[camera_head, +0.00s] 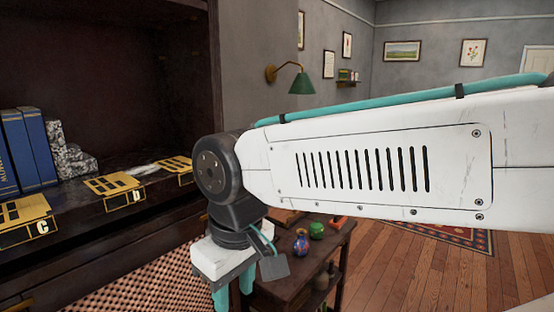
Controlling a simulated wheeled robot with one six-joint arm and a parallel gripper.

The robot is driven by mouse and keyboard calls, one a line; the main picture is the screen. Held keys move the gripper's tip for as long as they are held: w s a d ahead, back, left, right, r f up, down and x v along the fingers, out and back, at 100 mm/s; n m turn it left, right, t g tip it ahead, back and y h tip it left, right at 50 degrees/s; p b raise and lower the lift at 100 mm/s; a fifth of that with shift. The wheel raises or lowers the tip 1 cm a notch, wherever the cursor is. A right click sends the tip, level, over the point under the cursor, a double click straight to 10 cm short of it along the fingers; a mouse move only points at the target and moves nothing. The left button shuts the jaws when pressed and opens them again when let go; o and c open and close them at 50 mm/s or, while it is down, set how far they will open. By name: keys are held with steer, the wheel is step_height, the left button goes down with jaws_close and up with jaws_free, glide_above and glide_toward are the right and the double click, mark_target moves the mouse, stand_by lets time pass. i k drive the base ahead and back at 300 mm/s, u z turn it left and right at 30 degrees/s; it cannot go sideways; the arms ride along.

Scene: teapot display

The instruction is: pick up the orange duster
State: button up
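My gripper (233,296) hangs at the lower middle, pointing down, with two teal fingers set apart and nothing seen between them. The tip of its left finger runs to the bottom edge of the picture. No clear duster shows. A small orange thing (337,222) lies on the low dark wooden table (318,247), to the right of my gripper. It is partly behind my arm and too small to tell whether it is the duster.
A blue vase (301,242) and a green pot (316,229) stand on the low table. At left is a dark cabinet shelf (80,225) with yellow lettered stands (112,185), blue books (25,150) and a grey stone piece (70,155). Wooden floor (400,275) lies open at lower right.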

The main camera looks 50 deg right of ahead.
mark_target(338, 220)
steer(key=z, duration=1.8)
steer(key=k, duration=0.6)
steer(key=z, duration=0.6)
steer(key=i, duration=0.4)
steer(key=z, duration=0.5)
